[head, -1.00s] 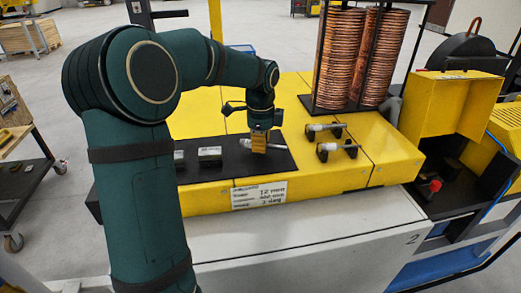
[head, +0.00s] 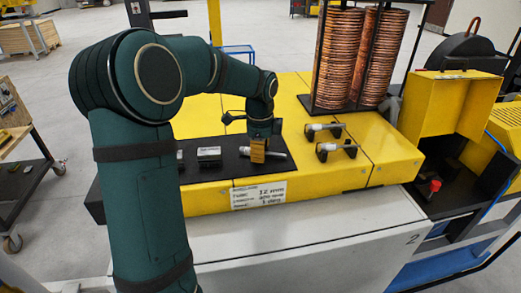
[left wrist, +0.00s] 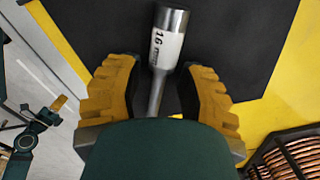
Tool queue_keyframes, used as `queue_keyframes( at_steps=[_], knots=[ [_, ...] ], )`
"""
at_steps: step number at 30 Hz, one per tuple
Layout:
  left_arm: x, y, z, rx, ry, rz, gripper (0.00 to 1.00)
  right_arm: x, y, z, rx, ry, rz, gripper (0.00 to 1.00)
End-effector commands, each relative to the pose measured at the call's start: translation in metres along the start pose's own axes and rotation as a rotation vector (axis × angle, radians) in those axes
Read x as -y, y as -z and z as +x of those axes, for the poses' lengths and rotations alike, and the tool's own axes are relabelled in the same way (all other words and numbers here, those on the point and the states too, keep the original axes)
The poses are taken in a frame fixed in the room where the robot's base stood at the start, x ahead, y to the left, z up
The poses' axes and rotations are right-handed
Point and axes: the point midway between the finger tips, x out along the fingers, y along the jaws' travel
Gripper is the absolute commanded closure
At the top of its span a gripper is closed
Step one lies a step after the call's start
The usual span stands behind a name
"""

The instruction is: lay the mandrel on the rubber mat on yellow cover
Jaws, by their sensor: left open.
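The mandrel (head: 278,155), a silver rod with a thicker, white-labelled part, lies on the black rubber mat (head: 235,171) on the yellow cover (head: 376,143). My left gripper (head: 258,152) points down over it and hides its middle in the head view. In the left wrist view the open yellow fingers (left wrist: 155,92) stand on both sides of the mandrel (left wrist: 168,45), whose label reads 16. A gap shows on each side. My right gripper (left wrist: 58,104) is small at the left edge there, its opening unclear.
Two similar rods (head: 325,128) (head: 338,148) rest on dark stands to the right of the mat. Copper coils (head: 340,58) stand in a rack behind. A yellow box (head: 445,114) is at the right.

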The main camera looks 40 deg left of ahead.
Motion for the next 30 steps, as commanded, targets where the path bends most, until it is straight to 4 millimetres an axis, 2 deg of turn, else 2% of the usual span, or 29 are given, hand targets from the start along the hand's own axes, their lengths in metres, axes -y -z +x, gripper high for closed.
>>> queue_keyframes(
  at_steps=[5, 12, 18, 24, 30],
  knots=[
    [0.001, 0.000, -0.023, -0.001, 0.005, 0.000, 0.62, 0.001, 0.000, -0.003, 0.000, 0.001, 0.000, 1.00],
    [0.001, 0.001, -0.074, -0.001, 0.005, 0.000, 0.62, 0.002, 0.001, -0.007, 0.000, 0.001, 0.000, 1.00],
    [0.001, 0.000, -0.106, -0.001, 0.003, 0.000, 0.62, 0.003, 0.001, -0.011, 0.000, 0.002, 0.000, 1.00],
    [0.000, 0.000, -0.120, 0.000, 0.001, 0.000, 0.62, 0.004, 0.001, -0.012, 0.000, 0.002, 0.000, 1.00],
    [0.000, 0.000, -0.122, 0.000, 0.001, 0.000, 0.62, 0.004, 0.001, -0.012, 0.000, 0.002, 0.000, 1.00]
  ],
)
